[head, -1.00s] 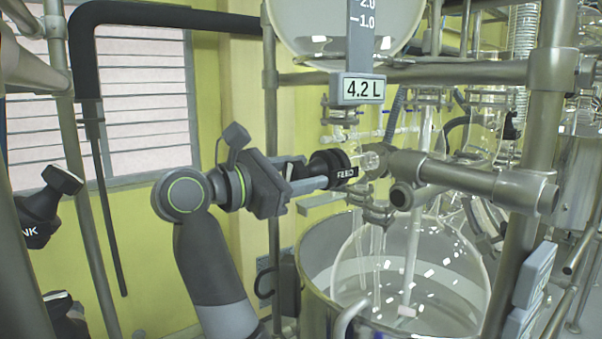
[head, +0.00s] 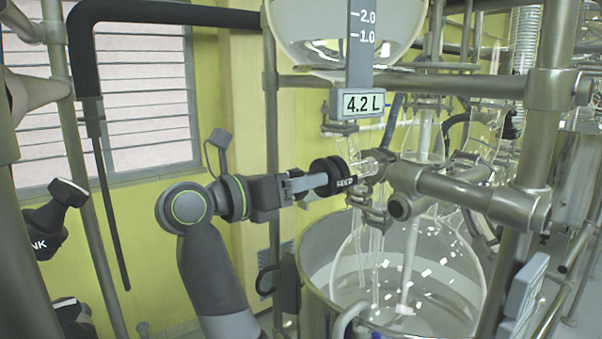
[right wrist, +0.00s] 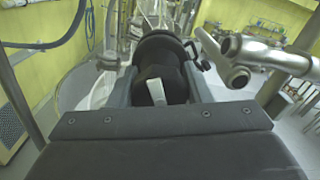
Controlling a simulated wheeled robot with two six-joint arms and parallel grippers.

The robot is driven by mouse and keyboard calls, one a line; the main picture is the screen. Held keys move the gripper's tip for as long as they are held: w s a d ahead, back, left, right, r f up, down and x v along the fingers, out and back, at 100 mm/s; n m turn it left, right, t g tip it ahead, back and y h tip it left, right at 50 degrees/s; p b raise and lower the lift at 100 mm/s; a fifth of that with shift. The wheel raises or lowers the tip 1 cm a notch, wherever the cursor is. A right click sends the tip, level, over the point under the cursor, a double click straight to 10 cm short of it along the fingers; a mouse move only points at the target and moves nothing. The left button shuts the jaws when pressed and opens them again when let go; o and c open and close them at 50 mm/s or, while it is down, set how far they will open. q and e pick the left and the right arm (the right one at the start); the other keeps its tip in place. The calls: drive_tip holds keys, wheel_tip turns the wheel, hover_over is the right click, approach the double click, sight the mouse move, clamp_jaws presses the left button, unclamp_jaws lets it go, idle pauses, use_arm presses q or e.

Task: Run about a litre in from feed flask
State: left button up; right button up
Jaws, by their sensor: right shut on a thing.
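The feed flask (head: 345,30) is a large clear glass vessel at the top, with a grey scale strip in front. Its display (head: 363,104) reads 4.2 L. Under it is a black valve knob (head: 330,174) lettered FEED, on a glass stopcock (head: 364,168). My right gripper (head: 308,184) is shut on this knob from the left. The right wrist view shows the black knob (right wrist: 158,75) between the fingers. A round glass reactor (head: 410,265) with white flecks stands below in a metal bath. No liquid stream is discernible. My left gripper is not in view.
Metal frame posts (head: 530,150) and clamps (head: 405,180) stand close right of the knob. The bath rim (head: 300,262) is below. A black pipe (head: 165,15) runs at upper left.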

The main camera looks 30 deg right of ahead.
drive_tip(key=shift+n+p, duration=0.75)
drive_tip(key=shift+n, duration=0.75)
drive_tip(key=o, duration=1)
drive_tip(key=shift+w, duration=0.1)
drive_tip(key=shift+a+f+b, duration=0.15)
drive_tip(key=shift+a+b, duration=0.25)
drive_tip(key=shift+a, duration=0.2)
drive_tip(key=s+a+b, duration=0.2)
drive_tip(key=a+b, duration=0.8)
drive_tip(key=a, duration=0.6)
drive_tip(key=shift+s, duration=0.25)
